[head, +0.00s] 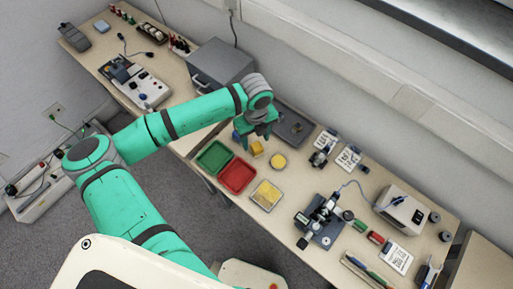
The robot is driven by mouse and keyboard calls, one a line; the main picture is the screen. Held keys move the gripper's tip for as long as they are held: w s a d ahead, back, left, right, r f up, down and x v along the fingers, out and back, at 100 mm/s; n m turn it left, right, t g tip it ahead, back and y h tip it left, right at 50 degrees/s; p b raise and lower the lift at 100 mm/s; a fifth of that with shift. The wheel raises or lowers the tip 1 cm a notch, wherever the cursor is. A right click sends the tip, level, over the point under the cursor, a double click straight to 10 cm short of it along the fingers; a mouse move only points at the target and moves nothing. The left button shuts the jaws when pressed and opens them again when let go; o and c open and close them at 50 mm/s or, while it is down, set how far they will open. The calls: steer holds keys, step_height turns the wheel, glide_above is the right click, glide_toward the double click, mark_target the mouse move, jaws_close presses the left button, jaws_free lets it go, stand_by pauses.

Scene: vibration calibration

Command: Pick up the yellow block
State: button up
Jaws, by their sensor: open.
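A small yellow block (257,148) sits on the bench, just right of the green tray and behind the red tray. My gripper (246,143), at the end of my green arm, is over the bench directly above and beside the block. The gripper is open. Its fingers are small in this view, and I cannot tell whether they touch the block or how high they are above the bench. A small blue thing (236,135) shows at the left of the gripper, partly hidden.
A green tray (203,170) and a red tray (222,184) lie at the bench's front edge. A yellow-filled tray (266,194) and a round yellow thing (278,161) lie to the right. A grey box (220,65) and a dark tray (294,128) stand behind.

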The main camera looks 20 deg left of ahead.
mark_target(257, 146)
steer(key=shift+s+d+f, duration=0.1)
steer(key=shift+f, duration=1.25)
steer(key=shift+s+d+f, duration=0.1)
steer(key=shift+f, duration=1.2)
steer(key=shift+w, duration=0.1)
steer(key=c, duration=1.2)
steer(key=shift+r, duration=0.15)
steer(key=shift+r, duration=0.5)
steer(key=s+a+r, duration=0.1)
steer(key=s+r, duration=0.3)
steer(key=s+a+r, duration=0.2)
steer(key=s+r, duration=0.2)
steer(key=s, duration=0.1)
steer(key=s+a+r, duration=0.1)
steer(key=s+r, duration=0.2)
steer(key=s, duration=0.1)
steer(key=shift+s+a+r, duration=0.15)
steer(key=shift+a+r, duration=0.25)
